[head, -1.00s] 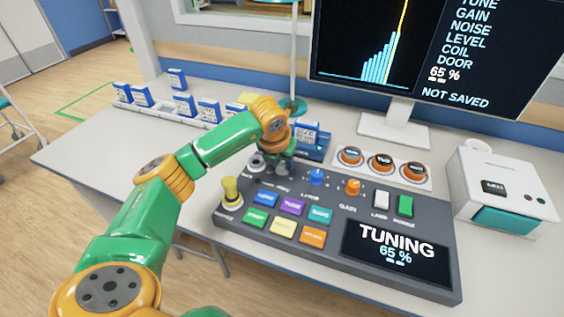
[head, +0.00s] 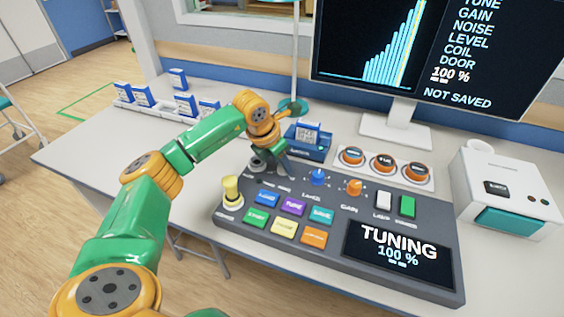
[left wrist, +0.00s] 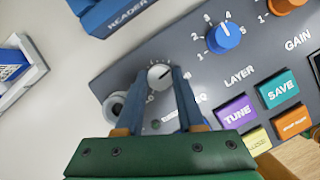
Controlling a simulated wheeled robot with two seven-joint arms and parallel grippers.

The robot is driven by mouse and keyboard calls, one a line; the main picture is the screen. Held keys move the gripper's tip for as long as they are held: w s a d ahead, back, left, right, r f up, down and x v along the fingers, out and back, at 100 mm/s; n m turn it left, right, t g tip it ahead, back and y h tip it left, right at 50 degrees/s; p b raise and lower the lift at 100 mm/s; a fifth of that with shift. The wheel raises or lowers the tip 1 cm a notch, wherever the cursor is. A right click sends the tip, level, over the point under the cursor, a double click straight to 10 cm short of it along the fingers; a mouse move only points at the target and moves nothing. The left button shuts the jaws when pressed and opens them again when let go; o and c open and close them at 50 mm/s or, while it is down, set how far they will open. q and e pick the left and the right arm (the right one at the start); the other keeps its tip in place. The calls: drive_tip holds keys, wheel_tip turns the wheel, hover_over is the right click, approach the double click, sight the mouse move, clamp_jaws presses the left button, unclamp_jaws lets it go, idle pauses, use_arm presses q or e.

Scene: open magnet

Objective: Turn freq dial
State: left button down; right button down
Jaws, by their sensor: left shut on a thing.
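The freq dial, a small pale grey knob (left wrist: 160,75) with a dark pointer mark, sits at the upper left of the dark control panel (head: 335,222). Its label is partly covered, with "EQ" showing in the left wrist view. My left gripper (head: 281,168) is shut on the dial, one finger on each side of it. In the head view the gripper mostly hides the dial. The panel display (head: 397,245) reads "TUNING 100 %". The monitor (head: 425,50) shows tall cyan bars, "100 %" and "NOT SAVED". My right gripper is not in view.
The blue layer knob (head: 317,177) and orange gain knob (head: 354,188) stand right of the gripper. Several coloured buttons and a yellow-topped knob (head: 231,190) lie in front. A blue reader (head: 309,148) stands close behind.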

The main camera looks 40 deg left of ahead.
sight(275, 177)
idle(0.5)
use_arm(q)
drive_tip(key=c, duration=0.5)
unclamp_jaws()
drive_tip(key=shift+w, duration=0.1)
drive_tip(key=v, duration=0.7)
